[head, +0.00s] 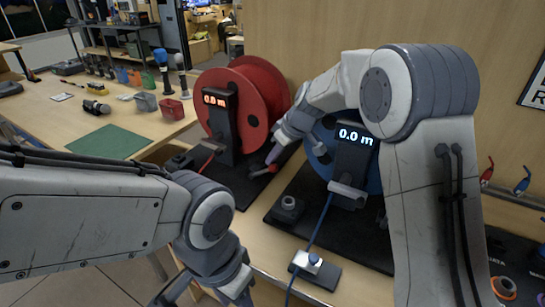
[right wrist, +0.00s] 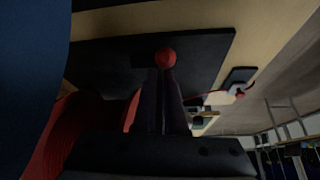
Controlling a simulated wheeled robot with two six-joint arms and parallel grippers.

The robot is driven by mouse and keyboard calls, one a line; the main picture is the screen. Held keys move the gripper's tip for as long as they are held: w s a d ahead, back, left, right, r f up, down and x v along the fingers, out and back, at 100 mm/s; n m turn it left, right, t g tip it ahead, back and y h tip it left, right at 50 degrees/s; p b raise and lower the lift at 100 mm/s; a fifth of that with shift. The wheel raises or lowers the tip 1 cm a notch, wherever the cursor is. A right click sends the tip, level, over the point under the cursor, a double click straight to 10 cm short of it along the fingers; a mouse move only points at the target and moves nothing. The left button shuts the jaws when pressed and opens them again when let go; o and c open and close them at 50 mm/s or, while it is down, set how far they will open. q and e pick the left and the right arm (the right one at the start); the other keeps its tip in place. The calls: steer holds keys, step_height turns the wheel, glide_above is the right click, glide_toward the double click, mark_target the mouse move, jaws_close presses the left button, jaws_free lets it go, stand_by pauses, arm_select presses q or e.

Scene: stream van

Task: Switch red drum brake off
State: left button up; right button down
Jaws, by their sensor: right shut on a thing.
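The red drum (head: 262,100) stands on a dark base behind a post whose display reads 0.0 m. Its brake lever ends in a red knob (head: 273,168), low at the drum's right side. My right gripper (head: 274,156) reaches down to this knob and is shut on it. In the right wrist view the red knob (right wrist: 166,58) shows at the tips of my closed fingers (right wrist: 164,75); the lever's shaft is hidden. My left gripper (head: 205,291) is low at the bottom edge, partly cut off, and its opening is unclear.
A blue drum (head: 375,178) with its own 0.0 m display (head: 355,136) stands close to the right, partly behind my right arm. A blue cable runs to a small box (head: 308,262) in front. A workbench with red and grey bins (head: 171,109) and a green mat (head: 108,141) is at left.

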arm_select(q)
steer(key=shift+d+r, duration=0.1)
arm_select(e)
steer(key=v, duration=1)
steer(key=shift+r, duration=0.15)
